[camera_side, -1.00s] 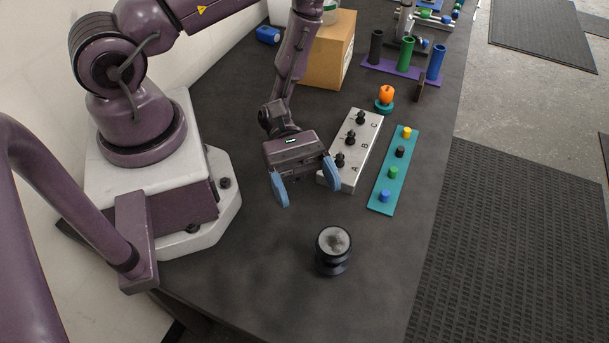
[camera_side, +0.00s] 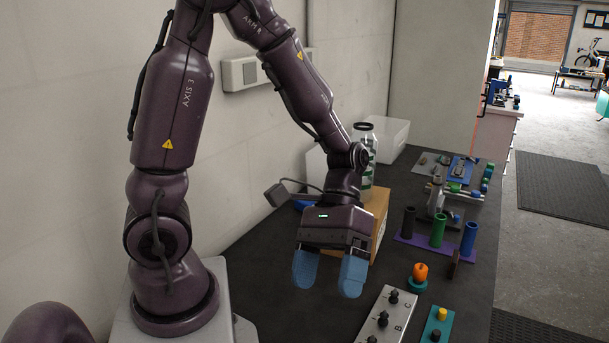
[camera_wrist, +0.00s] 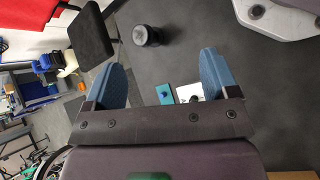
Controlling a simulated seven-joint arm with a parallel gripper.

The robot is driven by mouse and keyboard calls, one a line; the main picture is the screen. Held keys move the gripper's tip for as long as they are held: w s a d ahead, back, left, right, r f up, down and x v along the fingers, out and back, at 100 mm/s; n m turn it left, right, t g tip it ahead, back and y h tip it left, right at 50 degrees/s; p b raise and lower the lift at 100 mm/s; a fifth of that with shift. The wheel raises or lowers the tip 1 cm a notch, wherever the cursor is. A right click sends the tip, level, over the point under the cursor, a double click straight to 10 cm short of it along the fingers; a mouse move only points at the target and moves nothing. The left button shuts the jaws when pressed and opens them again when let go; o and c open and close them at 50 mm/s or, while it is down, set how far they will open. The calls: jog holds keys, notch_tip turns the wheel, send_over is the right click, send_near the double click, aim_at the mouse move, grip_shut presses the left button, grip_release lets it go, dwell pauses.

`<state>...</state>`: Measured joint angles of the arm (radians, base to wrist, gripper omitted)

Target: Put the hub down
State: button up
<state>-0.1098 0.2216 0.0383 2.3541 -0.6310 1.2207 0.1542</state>
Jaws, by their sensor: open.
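The hub, a short black cylinder (camera_wrist: 146,35), stands on the dark table in the wrist view, beyond my fingertips and apart from them. It is outside the side view now. My gripper (camera_side: 328,286) is open and empty, with two blue fingers pointing down above the table. In the wrist view my gripper (camera_wrist: 163,62) shows bare table between its fingers, with the hub past the left finger's tip.
A white lettered board with black knobs (camera_side: 388,318) and a teal board with coloured pegs (camera_side: 436,325) lie at the front right. A cardboard box (camera_side: 377,215) stands behind my gripper. A purple rack with coloured tubes (camera_side: 425,245) is at the right.

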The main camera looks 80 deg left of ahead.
jog(key=s+a+r+m+t+y, duration=0.1)
jog(key=a+r+m+t+y, duration=0.3)
jog(key=r+t, duration=0.6)
jog(key=shift+s+a+r+m+y, duration=0.2)
jog(key=shift+a+r+m+y, duration=0.2)
jog(key=shift+a+r+y, duration=1.1)
